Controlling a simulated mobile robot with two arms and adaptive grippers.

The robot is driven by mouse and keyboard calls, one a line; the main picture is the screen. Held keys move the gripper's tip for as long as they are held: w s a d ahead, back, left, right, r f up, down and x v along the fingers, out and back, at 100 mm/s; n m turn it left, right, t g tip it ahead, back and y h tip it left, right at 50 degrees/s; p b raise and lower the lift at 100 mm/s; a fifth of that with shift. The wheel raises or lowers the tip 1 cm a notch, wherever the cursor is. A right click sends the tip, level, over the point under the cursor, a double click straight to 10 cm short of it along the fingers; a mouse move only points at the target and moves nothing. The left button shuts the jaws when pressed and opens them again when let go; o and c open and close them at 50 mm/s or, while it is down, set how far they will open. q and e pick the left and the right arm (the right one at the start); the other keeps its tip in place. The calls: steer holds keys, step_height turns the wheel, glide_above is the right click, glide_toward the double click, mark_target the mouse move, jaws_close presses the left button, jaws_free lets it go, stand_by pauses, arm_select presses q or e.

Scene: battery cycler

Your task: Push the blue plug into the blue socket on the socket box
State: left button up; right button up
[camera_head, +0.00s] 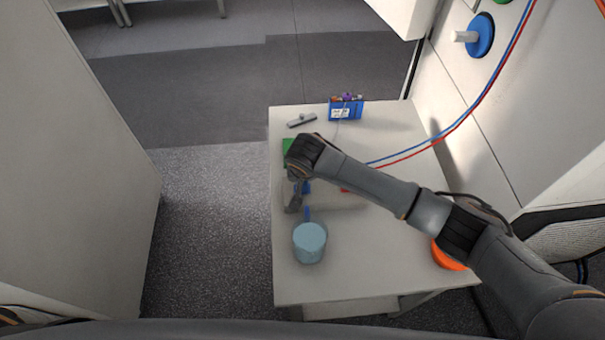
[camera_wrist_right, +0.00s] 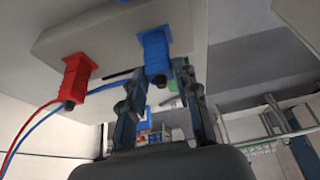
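The socket box (camera_head: 347,199) is a pale box on the table, partly hidden under my right arm; its underside edge shows in the wrist view (camera_wrist_right: 100,32). The blue plug (camera_wrist_right: 155,58) stands at the blue socket (camera_wrist_right: 155,33) on the box, lined up with it and seeming to touch; how deep it sits I cannot tell. My right gripper (camera_wrist_right: 160,72) has its fingers on both sides of the blue plug and appears closed on it. In the head view the right gripper (camera_head: 294,203) points down at the box's left end. My left gripper is out of view.
A red plug (camera_wrist_right: 77,76) stands at the box beside the blue one, with red and blue cables (camera_head: 437,135) running to the wall. A light-blue cup (camera_head: 309,243) is close in front of the gripper. An orange object (camera_head: 449,257) and a blue bin (camera_head: 346,113) also stand on the table (camera_head: 375,275).

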steer(key=o, duration=0.3)
steer(key=shift+r, duration=0.1)
steer(key=v, duration=1.2)
